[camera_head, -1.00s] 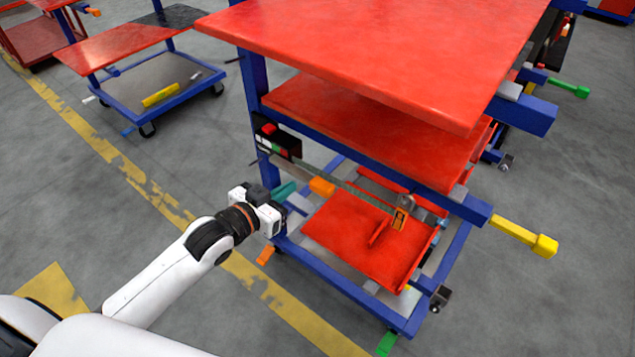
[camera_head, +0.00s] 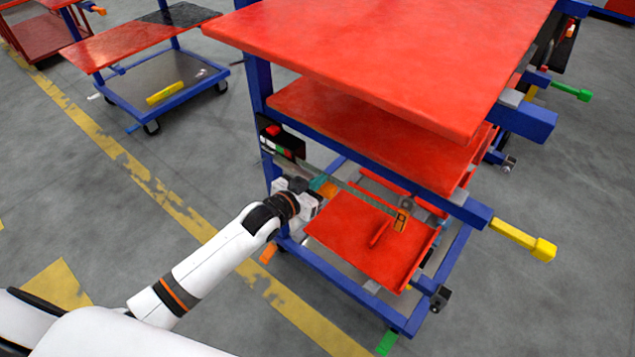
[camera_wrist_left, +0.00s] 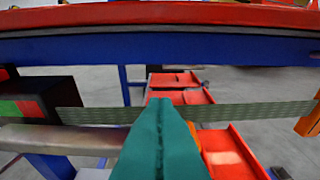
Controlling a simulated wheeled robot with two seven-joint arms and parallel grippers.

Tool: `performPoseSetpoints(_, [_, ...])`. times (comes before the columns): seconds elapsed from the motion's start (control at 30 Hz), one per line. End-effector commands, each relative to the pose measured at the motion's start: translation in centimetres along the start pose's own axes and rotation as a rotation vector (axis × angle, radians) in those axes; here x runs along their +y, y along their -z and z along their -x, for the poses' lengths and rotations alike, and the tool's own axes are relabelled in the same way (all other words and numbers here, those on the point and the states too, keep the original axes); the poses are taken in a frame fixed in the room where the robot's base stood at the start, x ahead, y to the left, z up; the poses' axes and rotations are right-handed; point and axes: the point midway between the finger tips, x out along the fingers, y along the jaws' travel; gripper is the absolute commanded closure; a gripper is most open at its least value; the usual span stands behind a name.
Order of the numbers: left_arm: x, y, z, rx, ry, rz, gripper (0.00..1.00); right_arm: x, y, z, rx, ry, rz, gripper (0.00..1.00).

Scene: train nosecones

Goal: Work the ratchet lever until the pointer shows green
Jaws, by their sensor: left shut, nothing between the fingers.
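A dark gauge box (camera_head: 280,139) with red, white and green patches is on the cart's left post; its green and red patches also show at the left of the left wrist view (camera_wrist_left: 22,108). I cannot make out which colour a pointer shows. A thin grey toothed-looking strip (camera_wrist_left: 255,113) runs right from the box under the blue rail. An orange block (camera_head: 329,190), perhaps the lever handle, sits near the strip, partly hidden behind my left gripper (camera_head: 319,183). Its teal fingers (camera_wrist_left: 160,115) are shut and empty, close to the block; contact cannot be told. My right gripper is out of view.
The cart has red shelves (camera_head: 385,55) above the gripper and a blue rail (camera_wrist_left: 200,48) just over the strip. An orange bracket (camera_head: 401,220) hangs at the strip's right end. A lower red tray (camera_head: 345,235) lies below. Open grey floor is on the left.

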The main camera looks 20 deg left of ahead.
Motion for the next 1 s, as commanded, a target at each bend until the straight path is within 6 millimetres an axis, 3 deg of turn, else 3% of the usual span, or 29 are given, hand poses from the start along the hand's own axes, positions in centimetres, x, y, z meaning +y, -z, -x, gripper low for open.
performPoseSetpoints(0.63, [-0.1,1.3,-0.2,0.001,-0.004,-0.018,1.00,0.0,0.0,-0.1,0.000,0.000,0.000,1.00])
performPoseSetpoints(1.0, [-0.5,4.4,-1.0,0.003,-0.048,-0.188,1.00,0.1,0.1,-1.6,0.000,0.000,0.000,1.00])
